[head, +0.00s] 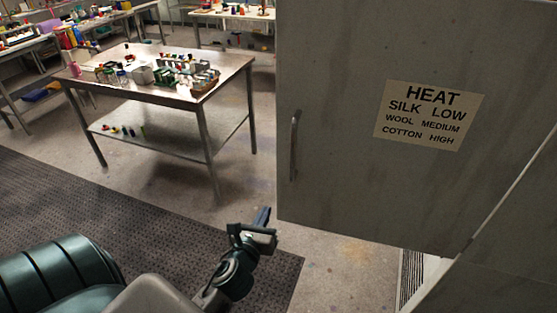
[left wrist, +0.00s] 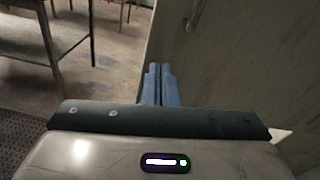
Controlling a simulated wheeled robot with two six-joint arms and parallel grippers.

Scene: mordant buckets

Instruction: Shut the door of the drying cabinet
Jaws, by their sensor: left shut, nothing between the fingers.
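The drying cabinet's grey door (head: 340,190) stands open on the right of the head view, with a heat label (head: 431,116) and a vertical bar handle (head: 294,145) near its left edge. The cabinet body (head: 510,255) shows at the lower right, with a gap between it and the door. My left gripper (head: 263,216) is shut and empty, just left of the door's lower left corner and below the handle. In the left wrist view its fingers (left wrist: 160,84) are together, with the door (left wrist: 235,75) close beyond them and the handle (left wrist: 195,14) above. I cannot tell whether they touch the door. My right gripper is out of view.
A metal table (head: 180,98) with bottles and small boxes stands at the upper left. More loaded tables are behind it. A dark perforated mat (head: 120,215) covers the floor at lower left. Bare floor lies between table and door. A striped grille (head: 411,278) shows below the door.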

